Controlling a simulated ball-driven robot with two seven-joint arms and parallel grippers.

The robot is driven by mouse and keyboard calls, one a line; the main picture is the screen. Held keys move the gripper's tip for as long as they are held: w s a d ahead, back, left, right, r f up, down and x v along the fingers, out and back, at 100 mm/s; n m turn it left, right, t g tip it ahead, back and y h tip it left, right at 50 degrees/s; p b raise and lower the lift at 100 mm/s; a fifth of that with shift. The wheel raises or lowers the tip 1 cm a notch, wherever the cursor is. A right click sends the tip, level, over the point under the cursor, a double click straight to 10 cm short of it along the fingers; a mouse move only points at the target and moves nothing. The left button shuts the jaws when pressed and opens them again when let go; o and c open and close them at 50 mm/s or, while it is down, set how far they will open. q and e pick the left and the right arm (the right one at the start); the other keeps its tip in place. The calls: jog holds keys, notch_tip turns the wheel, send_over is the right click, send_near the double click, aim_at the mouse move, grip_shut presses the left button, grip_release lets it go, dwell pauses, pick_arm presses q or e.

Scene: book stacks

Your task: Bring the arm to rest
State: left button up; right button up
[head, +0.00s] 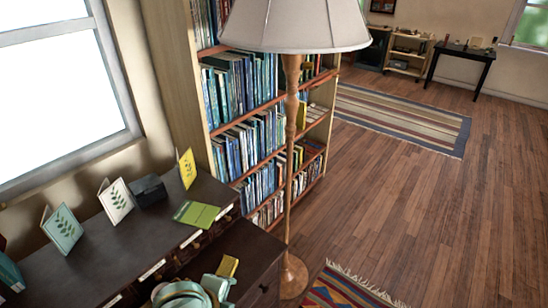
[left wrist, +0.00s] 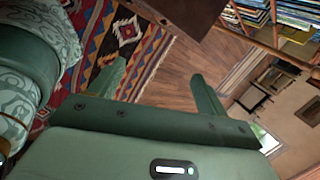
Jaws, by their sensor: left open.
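My left arm shows at the bottom edge of the head view, its end (head: 216,286) low in front of the dark cabinet. In the left wrist view my left gripper (left wrist: 160,82) is open, its two green fingers spread wide. Nothing is between the fingers; the wood floor and a patterned rug show past them. My right gripper is in neither view.
A dark cabinet (head: 130,243) carries standing cards, a black box (head: 149,190) and a green booklet (head: 197,214). A small yellow object (head: 228,266) shows beside my arm. A floor lamp (head: 290,160) stands before the bookcase (head: 180,80). Open floor (head: 400,200) lies right.

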pick_arm(q)
jog(key=s+a+r+n+t+y, duration=0.1)
jog(key=s+a+r+n+y, duration=0.2)
jog(key=s+a+n, duration=0.35)
jog(key=s+a+r+n+t+y, duration=0.1)
jog(key=s+a+r+n+y, duration=0.25)
jog(key=a+n, duration=0.65)
jog(key=s+d+f+m+g+h+b, duration=0.1)
jog(key=s+f+g+h+b, duration=0.15)
jog(key=f, duration=1.45)
jog(key=s+d+f+m+g+h+b, duration=0.1)
jog(key=s+d+f+b, duration=0.15)
jog(key=f, duration=1.45)
jog(key=s+f+n+g+h+b, duration=0.1)
jog(key=s+f+n+g+b, duration=0.2)
jog(key=s+f, duration=1.5)
jog(key=shift+a+f+b, duration=0.3)
jog(key=shift+b, duration=0.7)
